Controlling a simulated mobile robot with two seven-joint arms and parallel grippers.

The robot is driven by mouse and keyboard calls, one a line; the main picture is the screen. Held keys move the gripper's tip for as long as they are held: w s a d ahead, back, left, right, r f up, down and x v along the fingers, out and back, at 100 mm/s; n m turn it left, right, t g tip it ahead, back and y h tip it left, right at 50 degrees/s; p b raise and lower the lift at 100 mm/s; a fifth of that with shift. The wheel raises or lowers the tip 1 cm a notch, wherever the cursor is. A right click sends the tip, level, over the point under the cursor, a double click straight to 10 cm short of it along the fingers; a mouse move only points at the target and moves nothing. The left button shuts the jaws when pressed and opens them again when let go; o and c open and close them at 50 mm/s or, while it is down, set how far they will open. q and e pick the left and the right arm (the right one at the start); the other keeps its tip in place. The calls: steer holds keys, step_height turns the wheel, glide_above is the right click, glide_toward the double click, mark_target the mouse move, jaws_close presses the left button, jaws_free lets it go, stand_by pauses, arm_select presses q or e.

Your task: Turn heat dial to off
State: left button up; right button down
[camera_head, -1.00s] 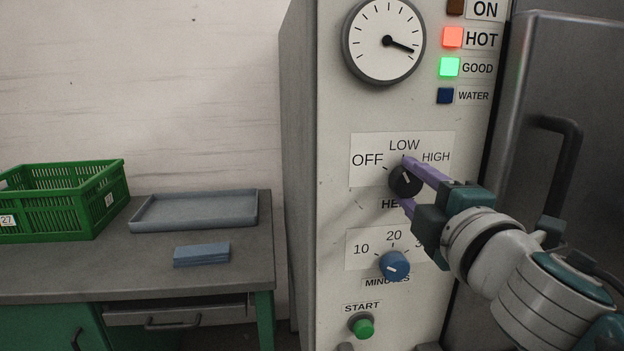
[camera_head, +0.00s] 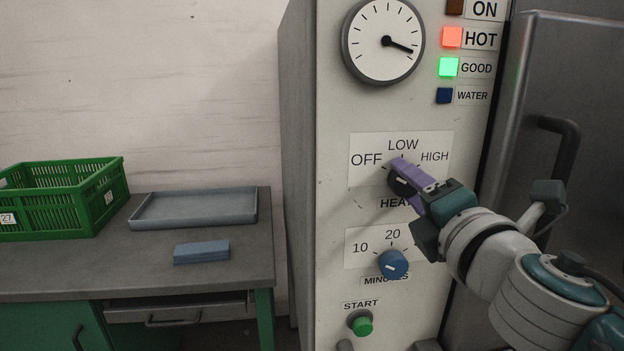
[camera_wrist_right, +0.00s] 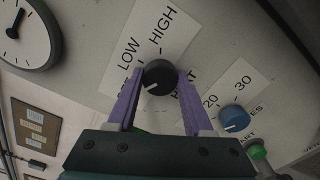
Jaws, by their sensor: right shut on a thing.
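The black heat dial (camera_head: 399,187) is on the pale machine panel, below the OFF, LOW and HIGH labels. It also shows in the right wrist view (camera_wrist_right: 161,75). My right gripper (camera_head: 404,182) has its purple fingers on either side of the dial and is shut on it. The dial's white mark points left in the head view, towards the OFF side. My left gripper is not in view.
A blue minutes dial (camera_head: 393,264) is just below the gripper, and a green start button (camera_head: 362,326) is lower. A round gauge (camera_head: 383,42) and indicator lights are above. A bench (camera_head: 120,276) at left holds a green crate (camera_head: 101,212), a grey tray (camera_head: 142,224) and a blue block (camera_head: 201,252).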

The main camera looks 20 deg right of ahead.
stand_by(0.3)
steer(key=shift+c, duration=1.5)
jaws_free()
steer(key=b+v, duration=0.1)
steer(key=v, duration=0.9)
steer(key=shift+b, duration=0.4)
steer(key=shift+d, duration=0.1)
